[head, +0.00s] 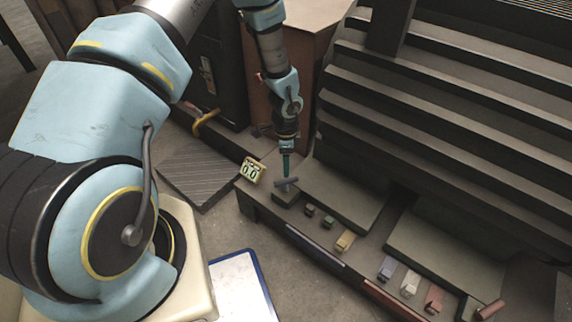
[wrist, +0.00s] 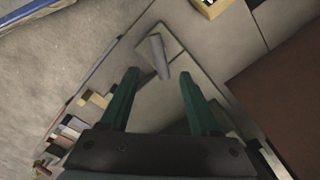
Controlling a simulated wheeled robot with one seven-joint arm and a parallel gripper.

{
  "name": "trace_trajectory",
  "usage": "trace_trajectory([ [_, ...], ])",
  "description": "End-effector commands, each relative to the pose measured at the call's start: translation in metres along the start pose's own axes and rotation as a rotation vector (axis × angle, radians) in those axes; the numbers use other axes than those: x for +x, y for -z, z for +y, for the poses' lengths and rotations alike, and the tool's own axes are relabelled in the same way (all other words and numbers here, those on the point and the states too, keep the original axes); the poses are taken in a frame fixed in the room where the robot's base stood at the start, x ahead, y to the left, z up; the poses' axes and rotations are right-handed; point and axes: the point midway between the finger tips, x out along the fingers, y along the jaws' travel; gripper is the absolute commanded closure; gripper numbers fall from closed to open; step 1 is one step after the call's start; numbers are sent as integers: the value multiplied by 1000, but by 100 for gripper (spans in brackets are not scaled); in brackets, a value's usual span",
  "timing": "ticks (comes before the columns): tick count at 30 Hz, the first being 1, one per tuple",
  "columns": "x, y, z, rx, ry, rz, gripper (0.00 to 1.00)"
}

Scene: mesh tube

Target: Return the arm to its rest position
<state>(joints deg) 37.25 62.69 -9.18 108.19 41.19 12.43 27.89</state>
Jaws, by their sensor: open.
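My arm reaches from the left of the head view across the top and down to my gripper (head: 287,172), which points downward over the front ledge of the dark machine. In the wrist view my gripper (wrist: 160,76) shows two green fingers spread apart with nothing between them. A small grey cylinder (wrist: 159,56) lies just beyond the fingertips on a pale square block. In the head view the cylinder (head: 287,182) lies on top of a dark block (head: 285,197), right below the fingers. The exact gap between fingers and cylinder is hard to tell.
A stepped dark structure (head: 440,110) rises behind the ledge. Several small coloured blocks, among them a yellow one (head: 345,241) and a red one (head: 433,299), stand along the ledge. A brown box (head: 300,40) stands behind my arm.

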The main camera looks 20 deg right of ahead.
Motion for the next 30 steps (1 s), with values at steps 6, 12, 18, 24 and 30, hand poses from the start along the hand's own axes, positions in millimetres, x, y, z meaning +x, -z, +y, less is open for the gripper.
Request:
trace_trajectory([
  [6,0,0,0,0,0,0,37],
  [12,-10,-8,-4,-35,7,-3,37],
  [18,-80,-66,-20,-315,45,-21,37],
  [24,-168,-147,-7,-731,83,-29,37],
  [30,-239,-213,35,-1150,112,-7,37],
])
